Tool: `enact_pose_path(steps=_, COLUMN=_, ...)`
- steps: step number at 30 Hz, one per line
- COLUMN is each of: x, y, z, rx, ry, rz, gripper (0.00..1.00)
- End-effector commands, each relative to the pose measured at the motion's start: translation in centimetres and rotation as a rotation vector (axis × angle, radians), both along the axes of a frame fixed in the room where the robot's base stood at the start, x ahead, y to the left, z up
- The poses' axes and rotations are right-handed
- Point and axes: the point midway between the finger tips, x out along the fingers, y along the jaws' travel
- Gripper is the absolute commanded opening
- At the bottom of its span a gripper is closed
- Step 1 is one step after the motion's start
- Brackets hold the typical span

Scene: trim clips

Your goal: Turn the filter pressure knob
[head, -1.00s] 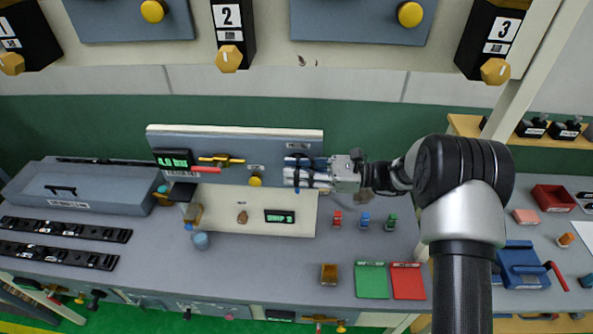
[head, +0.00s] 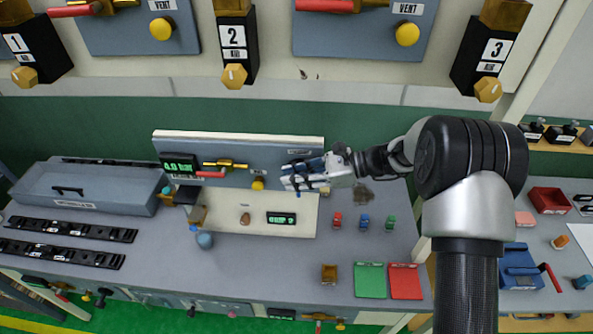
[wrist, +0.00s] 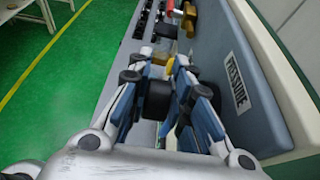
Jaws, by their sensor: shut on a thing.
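My gripper (head: 287,173) reaches in from the right to the right end of the grey-blue panel (head: 292,153). In the wrist view my gripper (wrist: 158,76) has its blue-and-white fingers closed on a dark knob (wrist: 158,100). A label reading PRESSURE (wrist: 236,80) is on the panel face beside the fingers. In the head view the fingers hide the knob. A green-digit display (head: 179,164) is at the panel's left; its digits are too small to read surely.
The panel also bears a brass valve with a red handle (head: 211,174) and a yellow knob (head: 258,184). Small red, blue and green pieces (head: 364,221) stand on the bench to the right. Green and red plates (head: 370,281) lie nearer the front.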

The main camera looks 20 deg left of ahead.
Motion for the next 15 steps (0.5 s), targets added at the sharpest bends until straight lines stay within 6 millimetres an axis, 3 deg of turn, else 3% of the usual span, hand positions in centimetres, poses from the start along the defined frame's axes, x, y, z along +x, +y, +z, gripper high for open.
enact_pose_path(steps=15, x=-0.09, y=0.40, z=-0.03, rx=-0.223, ry=-0.055, rz=0.000, gripper=0.00)
